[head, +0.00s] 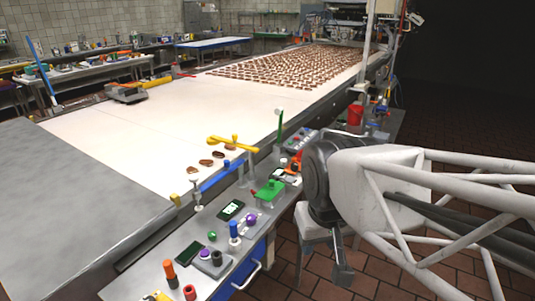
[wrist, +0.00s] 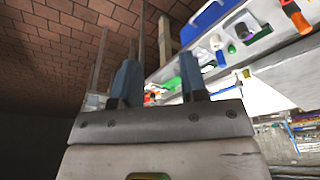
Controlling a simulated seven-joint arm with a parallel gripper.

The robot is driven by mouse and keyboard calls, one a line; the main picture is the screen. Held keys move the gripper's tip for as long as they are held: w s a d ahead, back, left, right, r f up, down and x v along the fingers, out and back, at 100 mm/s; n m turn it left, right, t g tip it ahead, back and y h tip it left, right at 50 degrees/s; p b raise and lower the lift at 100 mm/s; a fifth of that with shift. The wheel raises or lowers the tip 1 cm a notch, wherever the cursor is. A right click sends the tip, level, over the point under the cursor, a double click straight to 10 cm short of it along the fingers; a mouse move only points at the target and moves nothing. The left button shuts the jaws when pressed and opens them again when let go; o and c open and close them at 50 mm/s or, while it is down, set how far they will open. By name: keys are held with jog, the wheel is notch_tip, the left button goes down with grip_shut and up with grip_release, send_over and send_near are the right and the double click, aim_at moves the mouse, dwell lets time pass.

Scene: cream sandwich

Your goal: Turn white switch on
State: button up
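The control panel (head: 155,262) runs along the near side of the conveyor in the head view. A small white upright piece (head: 196,190) stands at its conveyor-side edge; I cannot tell whether it is the white switch or which way it is set. My gripper (wrist: 159,78) shows its two blue-grey fingers well apart in the wrist view, with nothing held between them. In the head view my arm's end hangs to the right of the panel, clear of it. The panel shows tilted at the upper right of the wrist view.
A red bucket (head: 355,114) stands farther along.

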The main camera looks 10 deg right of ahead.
jog(key=w+d+r+n, duration=0.1)
jog(key=w+r, duration=0.1)
jog(key=w, duration=0.6)
jog(key=w+d+r+n, duration=0.1)
jog(key=w+r, duration=0.1)
jog(key=w, duration=0.6)
jog(key=n+g, duration=0.3)
jog(key=n, duration=0.2)
send_over(284, 160)
jog(key=f, duration=1.6)
jog(key=shift+s+a+f, duration=0.15)
jog(key=shift+s, duration=0.2)
jog(key=shift+w+f, duration=0.45)
jog(key=shift+w, duration=0.05)
jog(key=shift+f, duration=0.15)
jog(key=shift+f, duration=3.8)
